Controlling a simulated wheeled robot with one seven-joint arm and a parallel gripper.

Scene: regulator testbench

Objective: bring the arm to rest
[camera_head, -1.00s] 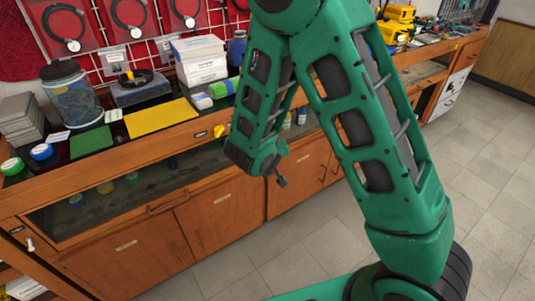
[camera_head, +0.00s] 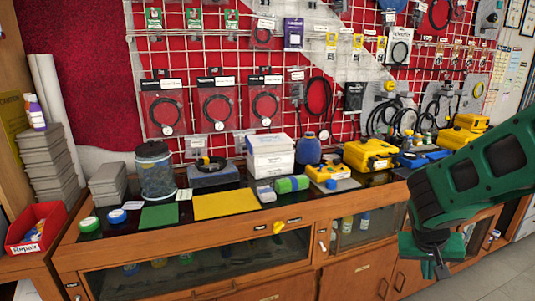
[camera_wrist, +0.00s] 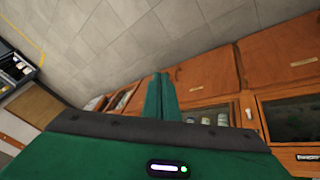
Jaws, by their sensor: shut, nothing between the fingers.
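My green arm shows at the right of the head view, with my gripper (camera_head: 438,268) at its low end, pointing down in front of the wooden bench (camera_head: 205,235). In the wrist view the two green fingers (camera_wrist: 161,98) are together, with nothing between them. The fingers hang over the grey tiled floor (camera_wrist: 115,45), apart from the cabinet doors.
The bench top holds a yellow mat (camera_head: 226,204), a green mat (camera_head: 159,216), a lidded jar (camera_head: 156,175), white boxes (camera_head: 271,158) and a yellow case (camera_head: 370,154). A red Repair bin (camera_head: 36,228) stands at the left. Cables hang on the wall grid.

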